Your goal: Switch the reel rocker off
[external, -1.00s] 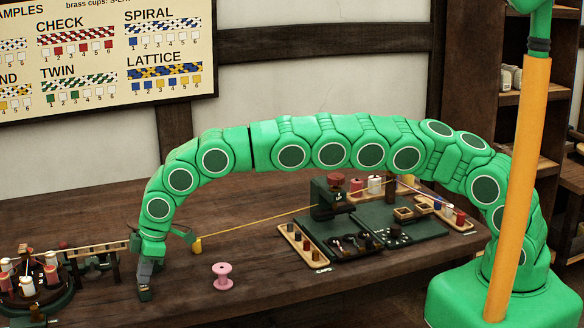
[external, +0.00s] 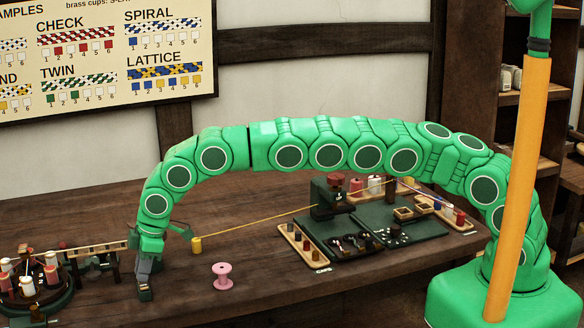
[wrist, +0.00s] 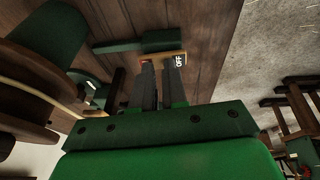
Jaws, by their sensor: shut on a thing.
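The reel rocker shows in the wrist view as a small plate (wrist: 181,58) with a white OFF label at its right end and a bit of red at its left. My gripper (wrist: 160,72) points at it, with its two dark fingers close together over the plate. The fingers are shut on the rocker's moving part, which they mostly hide, so its tilt cannot be told. In the external view my gripper (external: 145,290) reaches down to the table's front left, and the rocker is hidden there.
A braiding machine with bobbins (external: 28,283) stands left of my gripper. A pink spool (external: 222,275) and a yellow weight (external: 197,245) on a cord are to its right. Green work trays (external: 375,222) lie farther right on the wooden table (external: 270,285).

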